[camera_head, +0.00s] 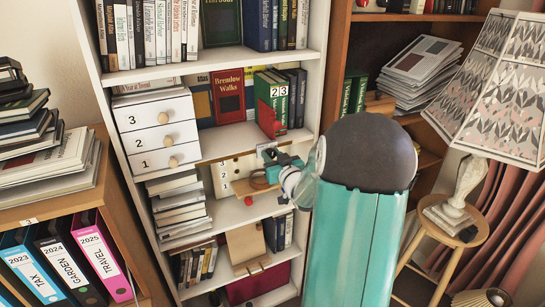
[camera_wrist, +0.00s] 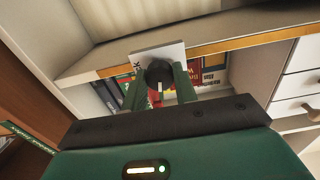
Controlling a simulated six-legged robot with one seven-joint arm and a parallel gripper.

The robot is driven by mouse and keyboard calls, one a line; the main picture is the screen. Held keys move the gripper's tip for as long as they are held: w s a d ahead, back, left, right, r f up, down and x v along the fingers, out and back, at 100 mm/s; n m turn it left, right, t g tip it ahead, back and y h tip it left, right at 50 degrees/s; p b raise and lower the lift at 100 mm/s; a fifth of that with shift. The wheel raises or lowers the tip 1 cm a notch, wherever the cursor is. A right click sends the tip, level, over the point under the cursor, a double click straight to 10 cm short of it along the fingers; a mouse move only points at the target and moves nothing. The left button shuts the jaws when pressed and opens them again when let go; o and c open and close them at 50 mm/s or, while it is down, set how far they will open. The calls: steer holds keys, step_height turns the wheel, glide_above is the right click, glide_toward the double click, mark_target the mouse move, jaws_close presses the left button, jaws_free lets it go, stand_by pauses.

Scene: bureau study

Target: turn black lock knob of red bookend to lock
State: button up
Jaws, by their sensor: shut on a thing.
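In the wrist view, the black lock knob (camera_wrist: 158,71) with a white pointer mark sits between the two green fingers of my gripper (camera_wrist: 160,83). The fingers are shut on it, one on each side. Behind the knob is a pale plate (camera_wrist: 174,50) with partly hidden lettering; only "ck" shows. In the head view my gripper (camera_head: 279,160) is at the white bookcase, just below the shelf with red and green books. The knob is hidden there by my arm.
A lamp (camera_head: 463,205) stands on a stool at right. Shelf boards lie close around my gripper.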

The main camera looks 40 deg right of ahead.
steer(key=m, duration=0.4)
steer(key=shift+m, duration=0.3)
steer(key=m, duration=0.3)
steer(key=shift+m, duration=0.3)
steer(key=m, duration=0.3)
steer(key=shift+d+f+m, duration=0.1)
steer(key=shift+m, duration=2.1)
steer(key=shift+s, duration=0.1)
steer(key=o, duration=1)
steer(key=shift+c, duration=0.2)
steer(key=v, duration=1.3)
steer(key=shift+s+a, duration=0.2)
steer(key=shift+s, duration=0.1)
